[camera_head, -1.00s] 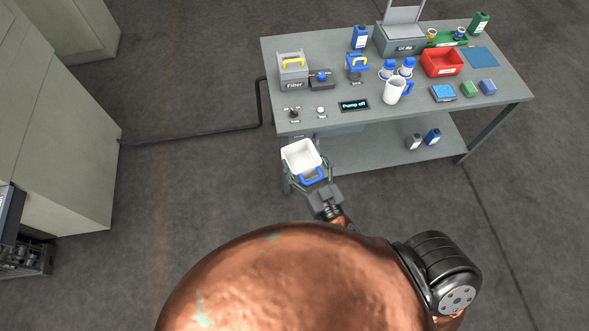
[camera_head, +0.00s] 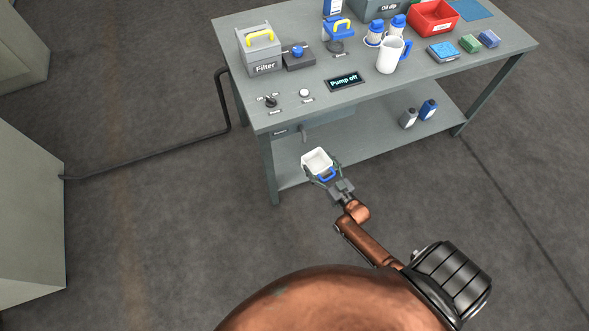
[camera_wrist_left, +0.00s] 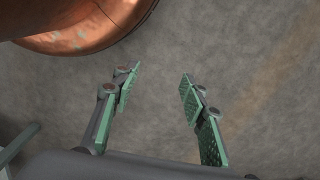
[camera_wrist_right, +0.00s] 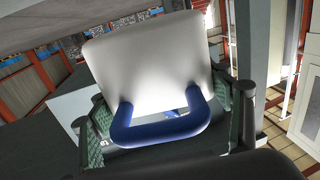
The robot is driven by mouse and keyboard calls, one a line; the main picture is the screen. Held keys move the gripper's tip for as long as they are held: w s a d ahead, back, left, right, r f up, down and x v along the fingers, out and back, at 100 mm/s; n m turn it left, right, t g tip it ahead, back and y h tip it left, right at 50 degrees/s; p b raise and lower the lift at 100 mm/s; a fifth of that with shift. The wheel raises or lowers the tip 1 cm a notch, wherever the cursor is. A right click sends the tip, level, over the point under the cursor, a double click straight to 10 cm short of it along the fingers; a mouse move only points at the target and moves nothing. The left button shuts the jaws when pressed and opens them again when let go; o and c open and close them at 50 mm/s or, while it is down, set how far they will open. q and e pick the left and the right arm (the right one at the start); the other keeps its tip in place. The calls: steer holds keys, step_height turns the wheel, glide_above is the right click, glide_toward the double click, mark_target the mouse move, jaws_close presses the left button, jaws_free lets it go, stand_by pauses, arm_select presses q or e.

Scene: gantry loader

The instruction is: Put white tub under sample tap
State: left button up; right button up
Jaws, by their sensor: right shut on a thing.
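The white tub (camera_head: 316,158) has a blue handle (camera_head: 327,175) and looks empty and about upright. My right gripper (camera_head: 323,170) is shut on it, with a finger on either side. In the right wrist view the tub (camera_wrist_right: 150,65) fills the middle, its handle (camera_wrist_right: 165,128) between the green finger pads. A small grey tap (camera_head: 305,133) hangs below the bench's front edge at the left. The tub shows just below it in the head view; I cannot tell whether it is directly underneath. My left gripper (camera_wrist_left: 158,90) is open and empty above the floor.
The grey bench (camera_head: 370,97) carries a filter box (camera_head: 262,58), a "Pump off" display (camera_head: 344,82), a switch (camera_head: 270,101) and a white jug (camera_head: 389,58). Its lower shelf (camera_head: 370,137) holds two bottles at the right. A bench leg (camera_head: 269,172) stands left of the tub.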

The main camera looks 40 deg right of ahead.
steer(key=w+d+f+m+h+b, duration=0.1)
steer(key=d+f+m+h+b, duration=0.2)
steer(key=d+f, duration=0.55)
steer(key=b, duration=0.9)
glide_above(302, 171)
steer(key=shift+n, duration=0.4)
step_height(302, 171, down, 9)
steer(key=shift+s+a+f, duration=0.1)
steer(key=shift+f, duration=0.05)
step_height(302, 171, down, 3)
steer(key=shift+r+b, duration=0.2)
steer(key=shift+b, duration=0.8)
steer(key=shift+f+b, duration=0.3)
arm_select(q)
steer(key=w+d+f+t+h, duration=0.1)
steer(key=w+d+f+t, duration=0.2)
steer(key=w+f+t, duration=0.1)
steer(key=w+d+f+t+h, duration=0.1)
steer(key=w+d+f+t, duration=0.2)
steer(key=w+f, duration=0.3)
step_height(302, 171, down, 2)
steer(key=shift+w+d+f+t, duration=0.2)
steer(key=shift+w+d+t, duration=0.1)
steer(key=shift+d+t, duration=0.1)
arm_select(e)
steer(key=shift+r, duration=0.1)
